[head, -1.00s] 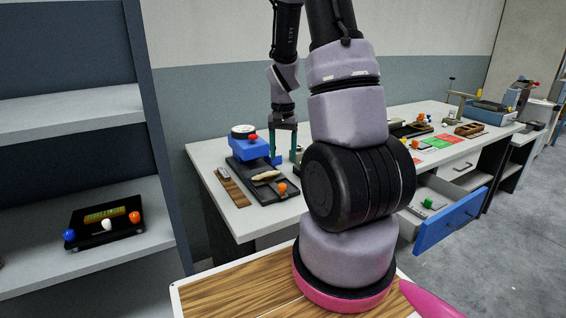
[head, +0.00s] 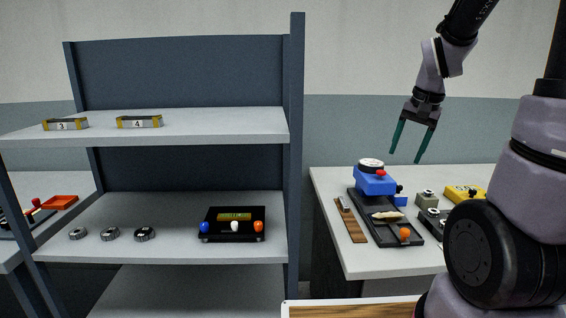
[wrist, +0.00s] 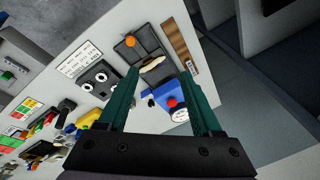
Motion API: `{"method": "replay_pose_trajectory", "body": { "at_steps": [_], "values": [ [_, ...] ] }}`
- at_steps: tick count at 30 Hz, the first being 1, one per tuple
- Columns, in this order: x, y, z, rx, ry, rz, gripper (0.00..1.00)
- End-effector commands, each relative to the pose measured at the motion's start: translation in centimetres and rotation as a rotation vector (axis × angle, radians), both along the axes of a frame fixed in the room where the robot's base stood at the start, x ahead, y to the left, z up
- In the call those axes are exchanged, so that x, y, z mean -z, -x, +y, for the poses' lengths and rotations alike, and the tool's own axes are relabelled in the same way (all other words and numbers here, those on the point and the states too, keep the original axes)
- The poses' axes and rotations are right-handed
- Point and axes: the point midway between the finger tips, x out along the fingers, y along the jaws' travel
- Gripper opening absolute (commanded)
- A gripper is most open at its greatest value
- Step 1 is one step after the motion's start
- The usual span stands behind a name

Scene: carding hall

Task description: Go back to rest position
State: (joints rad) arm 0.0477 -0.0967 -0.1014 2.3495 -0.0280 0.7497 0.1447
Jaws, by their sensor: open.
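My gripper (head: 407,157) is open and empty. In the head view it hangs in the air at the upper right, fingers pointing down, above the back of the white table (head: 325,190). In the wrist view its two dark green fingers (wrist: 160,92) spread apart with nothing between them touching either one. Below it on the table are a blue device (head: 374,183) with a dial and a red knob, and a black tray (head: 385,236) with a pale object and an orange ball in it. The blue device also shows in the wrist view (wrist: 158,98).
A dark shelf unit (head: 297,150) stands left of the table. It holds a black box (head: 232,230) with coloured knobs, several round metal pieces (head: 110,233) and two numbered blocks (head: 139,121). A wooden strip (head: 352,222) and a yellow device (head: 464,193) lie on the table.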

Motion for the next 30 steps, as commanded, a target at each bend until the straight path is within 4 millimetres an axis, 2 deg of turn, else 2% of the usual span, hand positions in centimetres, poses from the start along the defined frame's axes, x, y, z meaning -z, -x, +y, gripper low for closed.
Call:
{"method": "replay_pose_trajectory", "body": {
  "at_steps": [1, 6, 12, 15, 19, 30],
  "values": [
    [-2.1, 1.0, 0.9, -0.02, -0.004, -0.046, 0.66],
    [-7.2, 4.9, 3.5, -0.096, -0.012, -0.171, 0.66],
    [-11.3, 9.7, 5.8, -0.177, -0.008, -0.303, 0.66],
    [-12.2, 11.4, 6.6, -0.205, -0.004, -0.345, 0.66],
    [-12.8, 12.7, 7.1, -0.224, -0.001, -0.374, 0.66],
    [-12.9, 12.9, 7.2, -0.228, 0.0, -0.38, 0.66]
  ]
}}
